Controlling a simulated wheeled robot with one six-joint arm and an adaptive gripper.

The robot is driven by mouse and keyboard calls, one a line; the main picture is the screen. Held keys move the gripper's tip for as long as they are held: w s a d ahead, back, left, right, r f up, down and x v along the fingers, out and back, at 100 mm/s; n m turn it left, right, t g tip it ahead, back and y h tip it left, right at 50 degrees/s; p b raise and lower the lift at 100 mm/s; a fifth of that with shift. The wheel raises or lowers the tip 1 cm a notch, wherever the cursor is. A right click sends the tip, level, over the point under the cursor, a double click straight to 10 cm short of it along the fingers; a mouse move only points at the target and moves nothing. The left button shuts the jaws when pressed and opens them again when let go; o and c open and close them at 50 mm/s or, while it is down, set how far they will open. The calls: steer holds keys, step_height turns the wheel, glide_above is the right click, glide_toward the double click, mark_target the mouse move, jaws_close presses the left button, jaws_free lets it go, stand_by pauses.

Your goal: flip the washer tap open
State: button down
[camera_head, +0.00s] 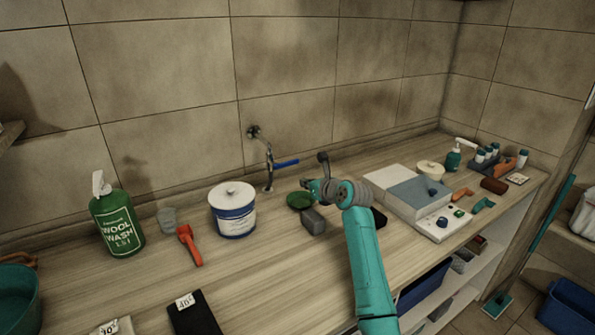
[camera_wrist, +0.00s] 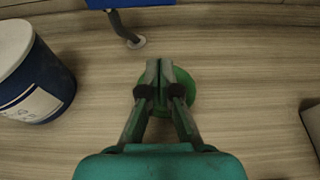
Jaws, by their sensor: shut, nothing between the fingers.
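The washer tap (camera_head: 269,158) is a dark metal pipe fitting at the back wall, with a blue lever (camera_head: 287,163) pointing right. In the wrist view the blue lever (camera_wrist: 130,3) is cut by the top edge, with the tap's pipe (camera_wrist: 122,25) running down to a round flange on the counter. My gripper (camera_head: 307,184) is to the right of the tap and in front of it, apart from the lever. In the wrist view my gripper (camera_wrist: 159,66) has its fingers together, empty, above a green round object (camera_wrist: 190,90).
A white-and-blue tub (camera_head: 233,212) stands left of the tap. A green wool wash bottle (camera_head: 117,222) and a red-handled tool (camera_head: 190,246) are farther left. A white-and-grey box (camera_head: 402,190) sits to the right.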

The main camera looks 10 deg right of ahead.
mark_target(285, 163)
steer(key=x, duration=0.5)
steer(key=shift+w+f, duration=0.1)
steer(key=shift+w, duration=0.1)
steer(key=shift+a+r, duration=0.1)
steer(key=shift+r, duration=1.9)
